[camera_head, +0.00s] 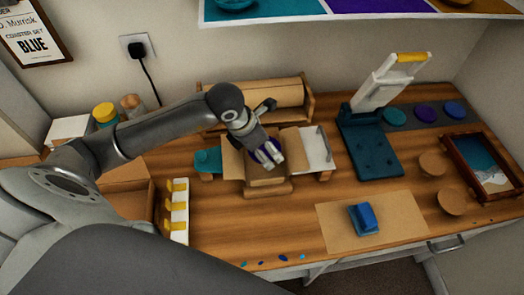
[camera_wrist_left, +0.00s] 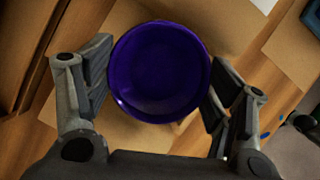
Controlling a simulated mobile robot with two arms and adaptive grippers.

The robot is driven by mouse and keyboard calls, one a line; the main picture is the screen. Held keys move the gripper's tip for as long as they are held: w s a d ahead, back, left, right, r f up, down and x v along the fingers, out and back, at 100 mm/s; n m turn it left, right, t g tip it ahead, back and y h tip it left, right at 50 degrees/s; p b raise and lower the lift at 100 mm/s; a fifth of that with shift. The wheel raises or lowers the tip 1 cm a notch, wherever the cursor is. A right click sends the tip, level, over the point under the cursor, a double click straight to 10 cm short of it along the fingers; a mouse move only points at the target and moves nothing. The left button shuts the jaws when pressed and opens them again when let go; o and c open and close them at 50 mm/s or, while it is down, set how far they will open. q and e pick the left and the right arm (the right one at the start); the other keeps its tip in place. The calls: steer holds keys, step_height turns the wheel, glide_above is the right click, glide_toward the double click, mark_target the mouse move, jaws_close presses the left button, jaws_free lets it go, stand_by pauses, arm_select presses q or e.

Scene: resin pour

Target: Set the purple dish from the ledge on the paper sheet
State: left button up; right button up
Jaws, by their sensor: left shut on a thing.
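My left gripper (camera_head: 264,150) is shut on the purple dish (camera_head: 268,153). In the left wrist view the round, empty dish (camera_wrist_left: 158,72) sits between the two fingers (camera_wrist_left: 160,85), its open top facing the camera. The dish is over a brown paper sheet (camera_head: 232,160) near the middle of the table; I cannot tell whether it touches the paper. The gripper hides part of the dish and paper. The ledge (camera_head: 300,14) along the top edge has teal, purple and yellow areas, with no dish visible on the purple part. My right gripper is not in view.
A blue block (camera_head: 363,219) lies on a brown mat (camera_head: 400,212) in front. A teal press (camera_head: 370,150) stands right.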

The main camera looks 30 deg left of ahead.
arm_select(q)
steer(key=shift+w+a+f, duration=0.15)
steer(key=shift+f, duration=0.05)
steer(key=f, duration=0.3)
steer(key=shift+w+a+f+p, duration=0.15)
steer(key=shift+w+a+p, duration=0.05)
steer(key=shift+a+p, duration=0.1)
steer(key=shift+f, duration=0.25)
steer(key=shift+f, duration=0.15)
steer(key=o, duration=0.8)
